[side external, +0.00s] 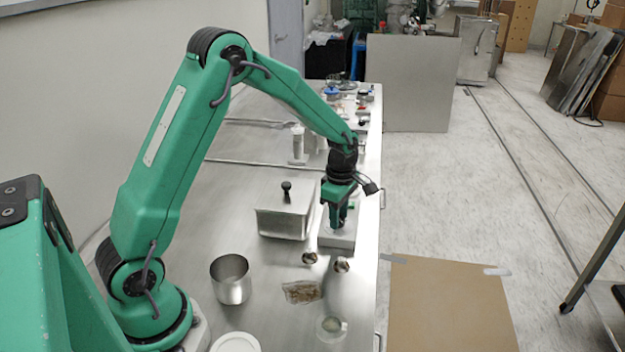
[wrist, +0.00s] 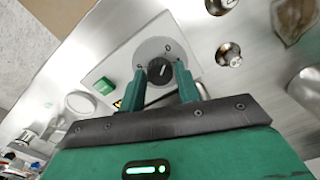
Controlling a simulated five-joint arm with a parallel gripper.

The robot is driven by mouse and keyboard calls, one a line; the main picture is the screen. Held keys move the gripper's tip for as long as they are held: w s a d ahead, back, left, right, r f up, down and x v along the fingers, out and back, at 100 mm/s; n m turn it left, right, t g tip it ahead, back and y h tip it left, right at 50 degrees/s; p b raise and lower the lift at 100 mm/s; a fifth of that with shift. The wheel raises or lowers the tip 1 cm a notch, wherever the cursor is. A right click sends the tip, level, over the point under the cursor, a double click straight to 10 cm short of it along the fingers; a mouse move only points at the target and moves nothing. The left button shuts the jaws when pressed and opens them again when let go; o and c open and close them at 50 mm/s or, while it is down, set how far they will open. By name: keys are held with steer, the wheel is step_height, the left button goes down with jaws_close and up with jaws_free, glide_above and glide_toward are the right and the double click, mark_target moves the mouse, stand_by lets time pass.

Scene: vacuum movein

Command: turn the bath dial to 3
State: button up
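The bath dial is a black knob (wrist: 158,67) on a round grey plate, set in a pale grey control box (wrist: 112,68). In the side view the box (side external: 336,239) sits on the steel bench beside the lidded metal bath (side external: 285,207). My gripper (side external: 338,226) points down over this box. In the wrist view my gripper's two green fingers (wrist: 171,70) are apart, with a gap between them, and their tips are at the knob. One finger partly overlaps the knob, so I cannot tell whether they touch it. The dial's markings are too small to read.
A green button (wrist: 104,86) is on the same box. Two small metal knobs (side external: 310,257) (side external: 341,264), a bag of brown bits (side external: 303,291), a steel pot (side external: 231,279) and a small glass dish (side external: 331,328) are nearby. The bench's right edge is close.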

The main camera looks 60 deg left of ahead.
steer(key=c, duration=0.5)
